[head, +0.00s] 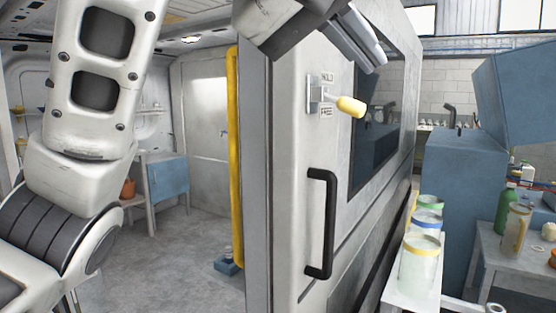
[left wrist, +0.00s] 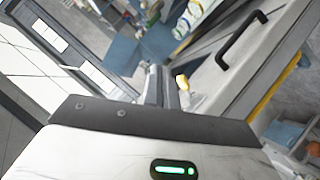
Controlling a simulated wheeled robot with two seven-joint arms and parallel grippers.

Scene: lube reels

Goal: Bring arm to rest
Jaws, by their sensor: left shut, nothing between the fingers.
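My left arm comes in from the left of the head view. Its gripper (head: 376,60) is at the top middle, in front of the upper part of a grey machine cabinet (head: 285,180). The gripper is shut and empty. In the left wrist view its fingers (left wrist: 162,74) are together. A lever with a yellow knob (head: 350,106) on the cabinet front is below the gripper in the head view. The knob also shows just right of the fingers in the left wrist view (left wrist: 182,82). I cannot tell the exact gap. My right gripper is not in view.
A black door handle (head: 321,223) stands out from the cabinet front. Several jars, one with a yellow band (head: 420,258), stand on a white shelf at right. A blue machine (head: 460,190) and a bench with bottles are farther right. Grey floor (head: 190,245) is open left of the cabinet.

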